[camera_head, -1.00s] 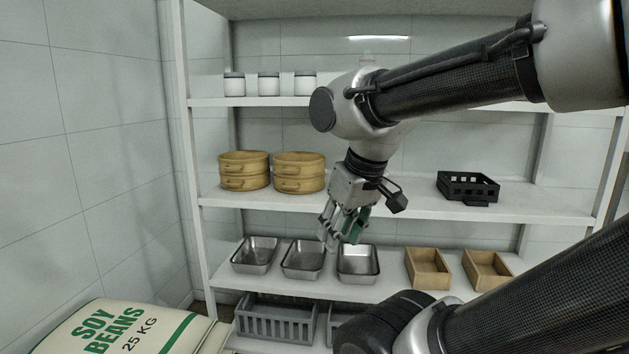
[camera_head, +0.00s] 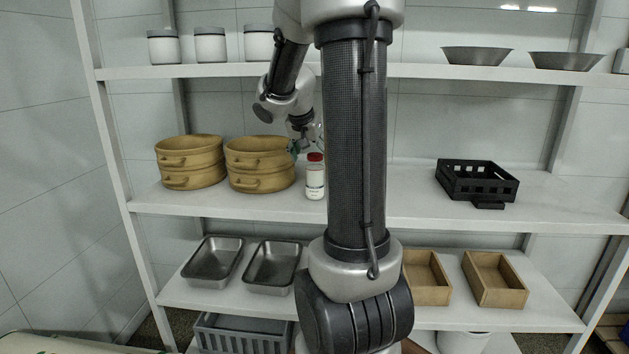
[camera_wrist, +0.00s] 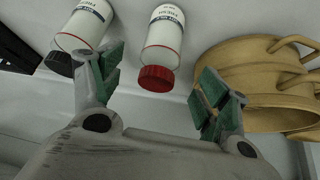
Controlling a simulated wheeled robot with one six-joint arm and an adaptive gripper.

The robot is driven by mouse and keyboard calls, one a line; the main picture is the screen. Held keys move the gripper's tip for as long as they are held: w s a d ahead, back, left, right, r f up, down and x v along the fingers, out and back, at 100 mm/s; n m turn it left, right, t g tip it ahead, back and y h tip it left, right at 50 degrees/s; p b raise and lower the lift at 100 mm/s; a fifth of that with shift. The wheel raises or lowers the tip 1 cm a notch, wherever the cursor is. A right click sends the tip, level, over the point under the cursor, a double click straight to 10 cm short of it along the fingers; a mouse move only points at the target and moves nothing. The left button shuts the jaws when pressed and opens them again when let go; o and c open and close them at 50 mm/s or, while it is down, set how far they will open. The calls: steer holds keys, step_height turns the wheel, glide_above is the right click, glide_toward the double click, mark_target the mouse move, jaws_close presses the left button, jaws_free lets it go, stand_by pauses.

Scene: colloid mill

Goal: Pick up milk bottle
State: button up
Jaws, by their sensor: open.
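A white bottle with a red cap (camera_head: 315,180) stands on the middle shelf, right of the bamboo steamers. In the wrist view the red-capped bottle (camera_wrist: 164,40) appears upside down, its cap between my open fingers but beyond them. A second white bottle with a black cap (camera_wrist: 86,22) is beside it, near my left finger in that view; my arm hides it in the head view. Both labels are too small to read surely. My gripper (camera_wrist: 161,84) is open and empty. In the head view my gripper (camera_head: 303,143) is just above and left of the red cap, partly hidden.
Stacked bamboo steamers (camera_head: 262,165) stand close left of the red-capped bottle; one (camera_wrist: 250,75) is near my right finger in the wrist view. A black crate (camera_head: 477,181) sits to the right on the same shelf (camera_head: 412,207). The upper shelf (camera_head: 220,71) is overhead.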

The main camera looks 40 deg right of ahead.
steer(key=x, duration=0.6)
steer(key=shift+w+d+f, duration=0.2)
steer(key=shift+f, duration=0.1)
steer(key=c, duration=1.3)
steer(key=shift+r, duration=0.15)
steer(key=shift+r, duration=0.65)
steer(key=shift+s+a, duration=0.25)
steer(key=shift+a, duration=0.1)
steer(key=shift+a, duration=0.1)
